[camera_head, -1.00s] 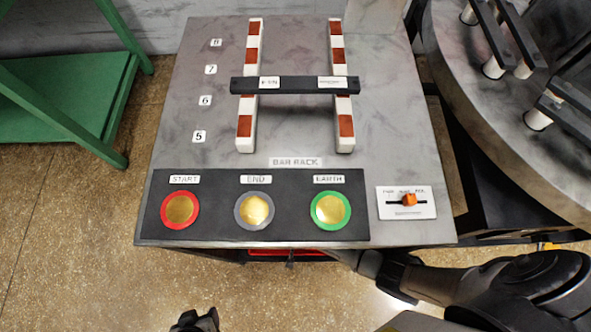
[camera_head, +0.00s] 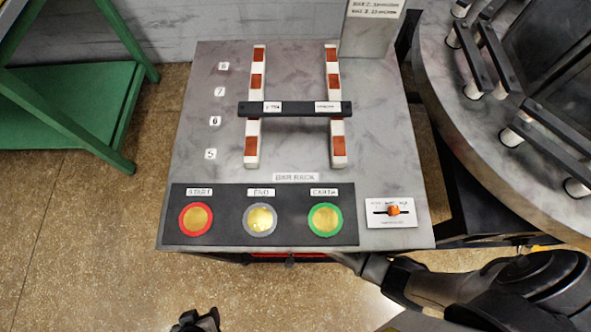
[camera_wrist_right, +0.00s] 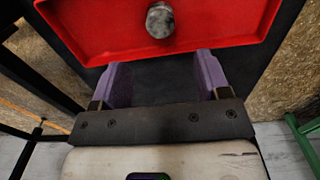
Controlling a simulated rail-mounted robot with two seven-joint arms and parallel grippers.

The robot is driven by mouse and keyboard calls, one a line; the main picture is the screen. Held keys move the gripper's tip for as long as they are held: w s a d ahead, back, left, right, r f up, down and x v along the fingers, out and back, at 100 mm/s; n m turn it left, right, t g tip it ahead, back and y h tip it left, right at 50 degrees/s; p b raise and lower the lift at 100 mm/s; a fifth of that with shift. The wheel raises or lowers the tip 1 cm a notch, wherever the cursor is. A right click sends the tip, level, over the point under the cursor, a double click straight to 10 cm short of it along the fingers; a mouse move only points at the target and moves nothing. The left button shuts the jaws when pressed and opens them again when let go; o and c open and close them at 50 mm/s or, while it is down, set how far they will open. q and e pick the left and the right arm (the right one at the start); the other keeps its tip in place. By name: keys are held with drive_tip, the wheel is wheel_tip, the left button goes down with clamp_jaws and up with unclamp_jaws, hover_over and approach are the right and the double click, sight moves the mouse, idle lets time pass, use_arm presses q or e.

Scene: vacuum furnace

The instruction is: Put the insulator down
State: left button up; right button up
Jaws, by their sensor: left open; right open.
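A mottled grey round piece (camera_wrist_right: 160,19) shows on a red tray (camera_wrist_right: 90,25) in the right wrist view. It may be the insulator, but I cannot tell for sure. My right gripper (camera_wrist_right: 162,75) is open, its two purple fingers apart with nothing between them, just short of the grey piece. In the head view my right arm reaches under the front edge of the table, so that gripper is hidden there. A strip of the red tray also shows below that edge (camera_head: 268,256). My left gripper (camera_head: 196,318) is low at the bottom edge, open and partly cut off.
The grey table (camera_head: 390,150) carries a bar rack with a black bar (camera_head: 290,108) across two striped rails (camera_head: 254,80), and a dark panel with START, END and EARTH spots. A round furnace plate (camera_head: 450,110) with white posts is at right, a green stand (camera_head: 75,95) at left.

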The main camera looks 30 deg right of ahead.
use_arm(q)
drive_tip(key=shift+a+r, duration=0.15)
drive_tip(key=shift+r, duration=0.3)
use_arm(e)
drive_tip(key=shift+r, duration=0.75)
